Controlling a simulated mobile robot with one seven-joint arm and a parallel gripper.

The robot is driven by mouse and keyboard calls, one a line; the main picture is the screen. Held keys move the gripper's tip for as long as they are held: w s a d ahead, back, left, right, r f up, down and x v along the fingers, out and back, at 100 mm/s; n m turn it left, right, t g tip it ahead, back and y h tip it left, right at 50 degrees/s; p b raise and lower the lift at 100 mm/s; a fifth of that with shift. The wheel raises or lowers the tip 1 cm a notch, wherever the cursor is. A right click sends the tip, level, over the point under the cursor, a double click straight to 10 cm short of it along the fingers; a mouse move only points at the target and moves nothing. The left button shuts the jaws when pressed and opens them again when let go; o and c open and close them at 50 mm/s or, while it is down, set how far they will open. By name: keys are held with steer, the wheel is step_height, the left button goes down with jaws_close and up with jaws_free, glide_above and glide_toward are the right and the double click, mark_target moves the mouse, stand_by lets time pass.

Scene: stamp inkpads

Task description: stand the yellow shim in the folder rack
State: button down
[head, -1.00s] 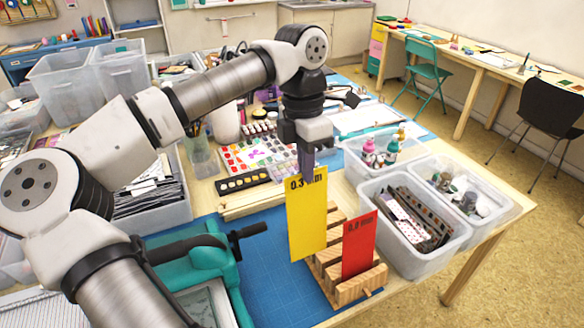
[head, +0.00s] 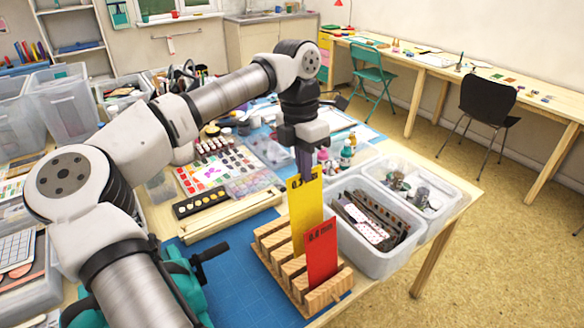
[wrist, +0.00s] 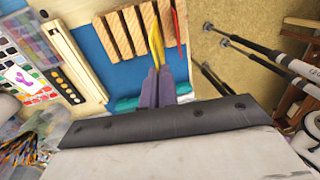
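The yellow shim (head: 307,207) is an upright thin plate with black print, held by its top edge. My gripper (head: 305,177) is shut on it, and the purple fingers (wrist: 153,90) pinch it in the wrist view. The wooden folder rack (head: 275,258) has several upright slats and stands on the blue mat. The yellow shim is over the rack, just behind the red shim (head: 321,252), which stands in a front slot. The red shim hides the yellow shim's lower part, so I cannot tell whether it is inside a slot.
Clear bins (head: 370,258) with loose items stand close right of the rack. A wooden strip (head: 230,213), a black paint strip (head: 215,199) and a teal machine (head: 185,278) are to the left. The blue mat (head: 235,275) has bare room left of the rack.

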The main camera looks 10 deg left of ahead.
mark_target(308, 184)
steer(key=shift+s+d+f+b, duration=0.1)
steer(key=shift+d+f+b, duration=0.15)
steer(key=shift+f+b, duration=1.25)
steer(key=shift+s+d+f+b, duration=0.1)
steer(key=shift+d+f+b, duration=0.15)
steer(key=shift+f+b, duration=1.15)
steer(key=shift+s+d+f+b, duration=0.2)
steer(key=shift+f+b, duration=0.6)
steer(key=shift+f, duration=1.35)
steer(key=shift+w, duration=0.1)
steer(key=c, duration=1.6)
jaws_free()
steer(key=shift+r, duration=0.1)
steer(key=shift+w+a+r+p, duration=0.1)
steer(key=shift+w+r+p, duration=0.05)
steer(key=shift+r+p, duration=0.9)
steer(key=shift+w+a+r+p, duration=0.1)
steer(key=shift+r+p, duration=0.65)
steer(key=shift+r, duration=0.6)
